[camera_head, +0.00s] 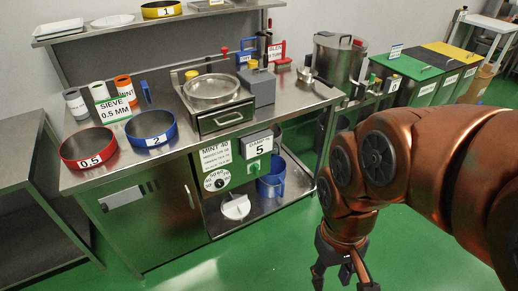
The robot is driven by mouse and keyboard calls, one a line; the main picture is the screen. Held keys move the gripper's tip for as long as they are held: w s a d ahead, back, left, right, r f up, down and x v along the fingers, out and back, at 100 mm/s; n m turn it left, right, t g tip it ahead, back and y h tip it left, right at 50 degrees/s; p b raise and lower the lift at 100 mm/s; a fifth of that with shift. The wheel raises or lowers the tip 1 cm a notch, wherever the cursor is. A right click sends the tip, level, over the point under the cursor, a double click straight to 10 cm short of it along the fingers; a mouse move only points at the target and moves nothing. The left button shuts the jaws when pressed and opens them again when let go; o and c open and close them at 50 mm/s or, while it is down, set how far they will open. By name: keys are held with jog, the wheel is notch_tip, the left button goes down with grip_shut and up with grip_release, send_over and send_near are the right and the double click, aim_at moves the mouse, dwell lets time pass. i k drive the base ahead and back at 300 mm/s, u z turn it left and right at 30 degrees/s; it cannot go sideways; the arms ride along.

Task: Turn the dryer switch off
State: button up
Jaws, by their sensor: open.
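A steel workbench (262,123) carries a dryer-like unit with a round glass-topped pan (212,90) and a grey box (257,88) beside it. Below its front edge hang a white dial plate (216,180) and a sign reading "MINT 40" (215,156). To their right is a box marked 5 (259,146), with a small green fitting (254,168) beneath it. No part is legibly labelled as the dryer switch, and its position cannot be told. My gripper (339,276) is open and empty, pointing down over the green floor, right of the bench and touching nothing.
A red sieve (88,164) and a blue sieve (151,142) stand on the bench's left. A blue bucket (271,182) and white disc (235,208) sit on the lower shelf. Lidded bins (420,93) stand at the back right. The green floor before the bench is clear.

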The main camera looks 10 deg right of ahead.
aim_at(256, 170)
jog(key=u, duration=0.4)
jog(key=k, duration=0.5)
jog(key=u, duration=1.25)
jog(key=i, duration=0.9)
jog(key=z, duration=0.95)
jog(key=i, duration=0.5)
jog(key=z, duration=0.5)
